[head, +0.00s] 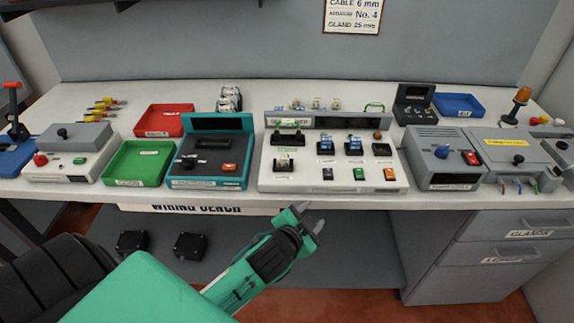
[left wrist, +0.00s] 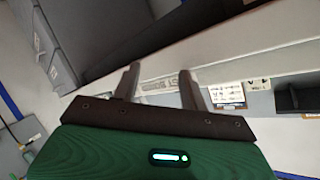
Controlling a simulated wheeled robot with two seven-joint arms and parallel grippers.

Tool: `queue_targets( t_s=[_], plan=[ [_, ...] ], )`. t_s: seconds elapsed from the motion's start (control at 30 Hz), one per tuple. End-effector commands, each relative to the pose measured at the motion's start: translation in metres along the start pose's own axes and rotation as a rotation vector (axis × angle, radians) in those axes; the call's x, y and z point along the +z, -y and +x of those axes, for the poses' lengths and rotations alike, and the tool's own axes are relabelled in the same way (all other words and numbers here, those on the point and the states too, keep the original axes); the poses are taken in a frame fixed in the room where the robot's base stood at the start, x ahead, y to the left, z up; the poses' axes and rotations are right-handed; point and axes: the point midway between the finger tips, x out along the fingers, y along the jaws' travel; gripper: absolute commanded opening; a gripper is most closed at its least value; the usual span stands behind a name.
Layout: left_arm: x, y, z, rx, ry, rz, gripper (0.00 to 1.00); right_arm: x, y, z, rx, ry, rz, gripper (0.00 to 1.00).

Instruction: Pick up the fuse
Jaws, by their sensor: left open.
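My left gripper (head: 310,216) is in front of the bench's front edge, below the white central station (head: 310,178). Its two fingers are apart with nothing between them; they also show spread in the left wrist view (left wrist: 160,72). I cannot single out the fuse for certain. Several small pale pieces (head: 316,104) stand at the back of the central station, and a clear-and-dark cluster (head: 230,99) stands behind the teal station; both are too small to identify. My right gripper is not in view.
A teal station (head: 211,183), a green tray (head: 139,163), a red tray (head: 165,121) and a blue tray (head: 459,104) stand on the white bench. Grey machines (head: 443,155) fill the right side. Drawers (head: 520,232) are below right. The bench's front strip is narrow.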

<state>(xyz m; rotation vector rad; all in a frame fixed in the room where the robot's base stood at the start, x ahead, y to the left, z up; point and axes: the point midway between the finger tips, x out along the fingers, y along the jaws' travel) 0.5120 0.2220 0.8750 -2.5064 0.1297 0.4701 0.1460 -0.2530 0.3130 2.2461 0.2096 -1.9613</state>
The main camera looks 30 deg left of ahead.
Motion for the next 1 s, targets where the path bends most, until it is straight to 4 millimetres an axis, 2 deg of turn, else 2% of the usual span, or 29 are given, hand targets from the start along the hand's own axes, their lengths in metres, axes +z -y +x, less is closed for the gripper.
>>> queue_targets(
  t_s=[0.1,0.17,0.23,0.4,0.5,0.6,0.73,0.87,1.0],
  plan=[
    [-0.055,0.021,0.015,-0.078,-0.206,0.124,0.44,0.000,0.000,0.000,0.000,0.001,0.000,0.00],
    [-0.086,0.030,0.019,-0.121,-0.325,0.204,0.44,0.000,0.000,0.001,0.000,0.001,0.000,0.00],
    [-0.126,0.038,0.019,-0.173,-0.478,0.311,0.44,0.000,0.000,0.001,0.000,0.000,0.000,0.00],
    [-0.210,0.042,0.004,-0.277,-0.845,0.604,0.44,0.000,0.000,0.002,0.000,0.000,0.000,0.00],
    [-0.245,0.034,-0.010,-0.318,-1.049,0.794,0.44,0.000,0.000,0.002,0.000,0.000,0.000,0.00],
    [-0.269,0.022,-0.023,-0.341,-1.239,0.998,0.44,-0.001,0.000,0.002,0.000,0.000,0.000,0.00],
    [-0.280,0.005,-0.035,-0.336,-1.462,1.284,0.44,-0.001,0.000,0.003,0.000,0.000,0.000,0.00],
    [-0.273,-0.006,-0.037,-0.282,-1.648,1.587,0.44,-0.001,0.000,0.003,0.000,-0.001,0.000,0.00],
    [-0.247,-0.002,-0.026,-0.149,-1.793,1.926,0.44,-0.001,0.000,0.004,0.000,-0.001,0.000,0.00]
  ],
)
